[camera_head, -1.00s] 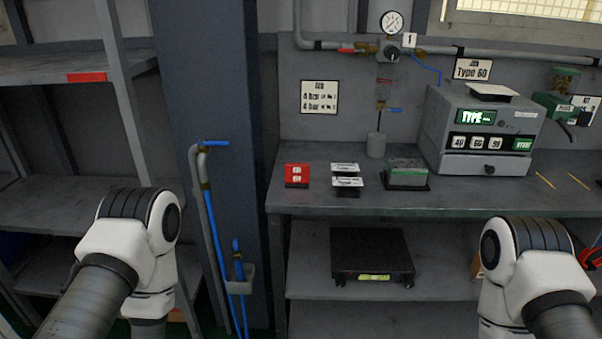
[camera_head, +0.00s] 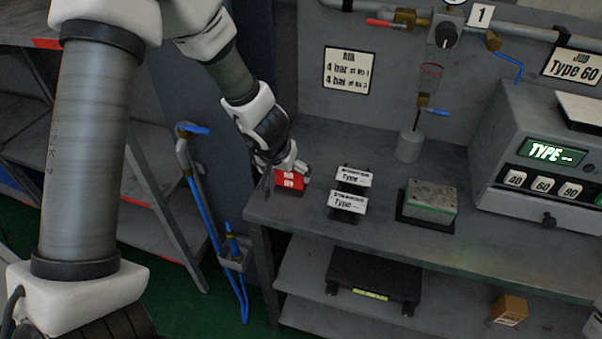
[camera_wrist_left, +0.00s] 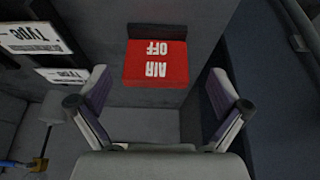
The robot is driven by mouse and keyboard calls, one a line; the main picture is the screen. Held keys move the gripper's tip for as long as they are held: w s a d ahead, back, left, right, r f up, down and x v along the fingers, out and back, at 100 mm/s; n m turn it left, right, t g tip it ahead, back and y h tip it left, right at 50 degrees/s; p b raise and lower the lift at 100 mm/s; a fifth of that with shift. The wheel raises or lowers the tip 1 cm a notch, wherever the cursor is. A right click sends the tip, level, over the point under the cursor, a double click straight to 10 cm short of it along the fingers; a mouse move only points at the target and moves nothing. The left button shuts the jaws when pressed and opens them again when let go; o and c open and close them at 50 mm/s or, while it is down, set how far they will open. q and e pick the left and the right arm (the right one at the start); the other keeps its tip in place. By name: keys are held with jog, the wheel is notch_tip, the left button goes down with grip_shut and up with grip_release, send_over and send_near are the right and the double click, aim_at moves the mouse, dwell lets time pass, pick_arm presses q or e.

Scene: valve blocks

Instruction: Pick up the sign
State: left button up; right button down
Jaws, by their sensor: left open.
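The red sign (camera_head: 290,181) stands on the left end of the grey workbench (camera_head: 390,240). In the left wrist view the same red sign (camera_wrist_left: 157,65) reads "AIR OFF" upside down and has a dark base behind it. My left gripper (camera_head: 284,171) is at the sign in the head view and hides part of it. In the wrist view my left gripper (camera_wrist_left: 158,108) is open, its two fingers apart and the sign beyond and between them. Contact cannot be told. My right gripper is out of view.
Two white "Type" signs (camera_head: 350,188) stand just right of the red one. A block on a black tray (camera_head: 428,224) and a grey console (camera_head: 520,170) stand further right. Blue hoses (camera_head: 203,220) hang left of the bench.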

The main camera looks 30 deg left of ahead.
aim_at(289, 176)
pick_arm(q)
jog(key=shift+a+f, duration=0.1)
jog(key=shift+f, duration=0.5)
jog(key=w+f, duration=0.1)
jog(key=f+b, duration=0.1)
jog(key=w+f+b, duration=0.1)
jog(key=f, duration=0.1)
jog(key=shift+w+d, duration=0.2)
jog(key=shift+w, duration=0.1)
jog(key=shift+w+a, duration=0.1)
jog(key=shift+w, duration=0.05)
jog(key=shift+a+r, duration=0.1)
jog(key=shift+s+r, duration=0.1)
jog(key=shift+s, duration=0.2)
jog(key=c, duration=0.3)
jog(key=shift+s, duration=0.1)
jog(key=c, duration=0.6)
jog(key=shift+c, duration=1.3)
